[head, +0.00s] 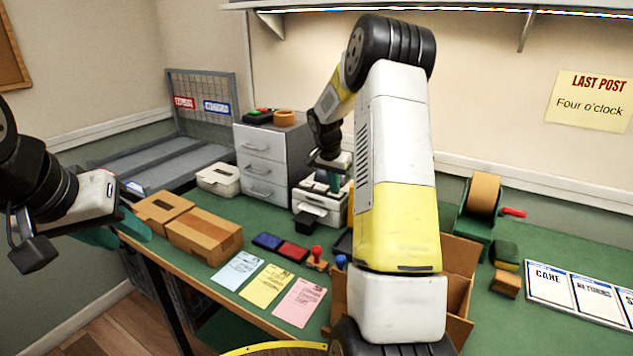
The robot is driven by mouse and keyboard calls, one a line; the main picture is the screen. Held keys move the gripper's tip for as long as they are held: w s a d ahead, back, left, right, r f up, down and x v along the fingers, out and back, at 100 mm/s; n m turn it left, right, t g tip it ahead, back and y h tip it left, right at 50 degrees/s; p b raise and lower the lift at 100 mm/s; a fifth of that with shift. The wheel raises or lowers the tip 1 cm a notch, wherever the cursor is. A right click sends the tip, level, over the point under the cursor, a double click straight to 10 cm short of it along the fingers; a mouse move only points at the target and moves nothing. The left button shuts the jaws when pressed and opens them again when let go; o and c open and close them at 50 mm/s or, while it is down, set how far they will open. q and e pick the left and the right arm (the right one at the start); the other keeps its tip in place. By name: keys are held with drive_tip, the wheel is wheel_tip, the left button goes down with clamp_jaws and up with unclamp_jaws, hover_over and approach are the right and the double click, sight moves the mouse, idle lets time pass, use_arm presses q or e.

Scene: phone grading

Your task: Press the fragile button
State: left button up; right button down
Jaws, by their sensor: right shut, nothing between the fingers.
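A white label printer (318,208) stands on the green bench in front of the grey drawer unit. My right gripper (331,184) is shut and empty, pointing down at the printer's top. Its fingertips are at or just above the top; I cannot tell whether they touch a button. No button marked fragile can be made out, as the gripper and arm cover part of the printer. My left gripper (122,232) is at the left, beyond the bench's left edge near the brown parcels, with its teal fingers apart and nothing visible between them.
Brown parcels (204,235), ink pads (281,247) and coloured slips (262,286) lie on the left of the bench. My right arm hides part of an open carton (459,262). A tape dispenser (478,205) and sign cards (577,293) are at the right.

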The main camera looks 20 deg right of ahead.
drive_tip(key=shift+s+a+f, duration=0.1)
drive_tip(key=shift+s+f, duration=0.2)
drive_tip(key=shift+f, duration=0.45)
drive_tip(key=shift+r, duration=0.45)
drive_tip(key=w+d+v, duration=0.1)
drive_tip(key=v, duration=1.3)
drive_tip(key=shift+w+r, duration=0.3)
drive_tip(key=shift+r, duration=0.1)
drive_tip(key=s+a+r+n+t+y, duration=0.1)
drive_tip(key=s+a+r+n, duration=0.15)
drive_tip(key=s, duration=0.25)
drive_tip(key=s+a+r+n, duration=0.1)
drive_tip(key=s+a+r, duration=0.25)
drive_tip(key=s, duration=0.25)
drive_tip(key=s+a+r+n+t+y, duration=0.1)
drive_tip(key=s+a+r+n, duration=0.1)
drive_tip(key=s+a, duration=0.25)
drive_tip(key=s+a+f+n+t+y, duration=0.1)
drive_tip(key=s+a+n, duration=0.1)
drive_tip(key=s, duration=0.6)
drive_tip(key=s+a+f+n+y, duration=0.1)
drive_tip(key=s+a, duration=0.3)
drive_tip(key=s, duration=0.4)
drive_tip(key=shift+s+f+n+t+y, duration=0.35)
drive_tip(key=shift+f+n, duration=0.25)
drive_tip(key=shift+n, duration=0.25)
